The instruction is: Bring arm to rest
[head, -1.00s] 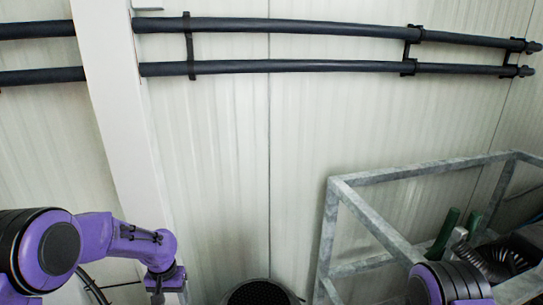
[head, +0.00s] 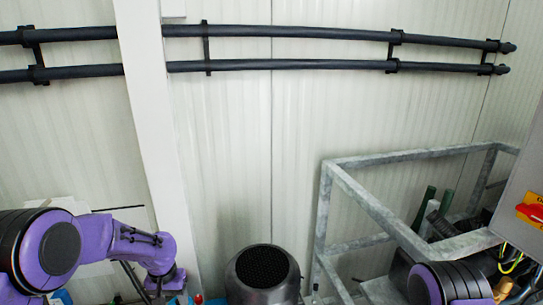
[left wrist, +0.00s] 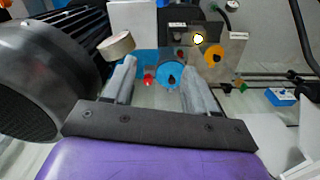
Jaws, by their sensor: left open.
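My left arm comes in at the lower left of the head view, and its gripper (head: 165,287) points down at the bottom edge, mostly cut off. In the left wrist view my left gripper (left wrist: 160,78) shows two grey fingers spread apart with nothing held between them. Beyond the fingertips are a blue round part (left wrist: 168,74), a red knob (left wrist: 148,79) and an orange disc (left wrist: 213,55). I cannot tell whether the fingers touch any of these. Only a purple and black link of my right arm shows at the lower right of the head view; its gripper is out of view.
A dark cylindrical motor (head: 263,272) stands at bottom centre and looms left in the wrist view (left wrist: 40,90). A grey metal frame (head: 385,215) and a grey cabinet with a red switch (head: 531,213) stand right. Two dark pipes (head: 290,31) run along the pale wall.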

